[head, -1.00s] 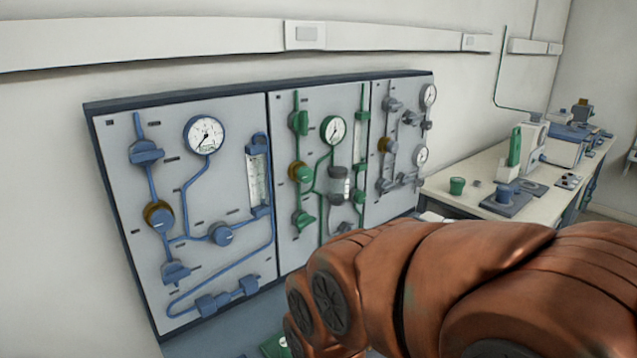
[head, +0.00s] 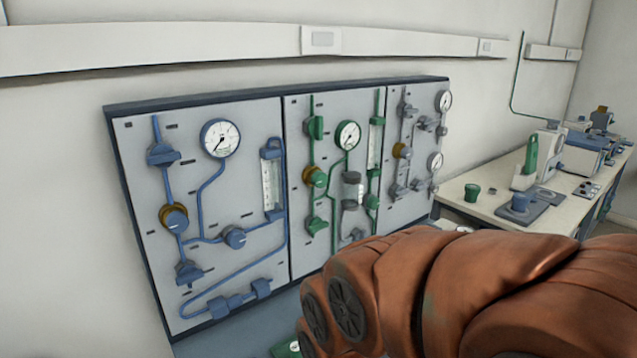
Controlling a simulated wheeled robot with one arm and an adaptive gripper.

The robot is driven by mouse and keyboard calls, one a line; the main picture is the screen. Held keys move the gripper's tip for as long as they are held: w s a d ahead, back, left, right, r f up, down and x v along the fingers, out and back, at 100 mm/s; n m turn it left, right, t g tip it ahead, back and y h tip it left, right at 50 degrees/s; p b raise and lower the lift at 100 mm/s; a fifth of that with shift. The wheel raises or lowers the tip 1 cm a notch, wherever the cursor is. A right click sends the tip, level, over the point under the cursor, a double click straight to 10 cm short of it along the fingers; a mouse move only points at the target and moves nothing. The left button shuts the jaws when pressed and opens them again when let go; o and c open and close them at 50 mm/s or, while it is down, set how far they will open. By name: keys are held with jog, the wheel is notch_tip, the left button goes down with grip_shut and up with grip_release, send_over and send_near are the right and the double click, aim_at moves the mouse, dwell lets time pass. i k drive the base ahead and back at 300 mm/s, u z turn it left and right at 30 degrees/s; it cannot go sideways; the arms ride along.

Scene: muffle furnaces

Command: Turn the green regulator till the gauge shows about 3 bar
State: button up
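The green regulator (head: 318,178), a knob with a brass-coloured collar, sits on the green line of the middle panel. The green line's gauge (head: 348,135) is a round white dial above and right of it. Its needle is too small to read, though it seems to point to the lower left. My gripper is not in view. My copper-coloured arm crosses the lower right, below and in front of the panels, apart from the regulator in the picture.
The left panel (head: 139,234) has blue valves, a blue regulator (head: 173,218) and a gauge (head: 220,138). The right panel (head: 417,190) has grey fittings and two gauges. A bench (head: 455,192) with a green cup (head: 472,191) and instruments stands at right.

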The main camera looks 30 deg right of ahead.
aim_at(320, 180)
jog(key=u, duration=1.7)
jog(key=k, duration=0.5)
jog(key=z, duration=1.25)
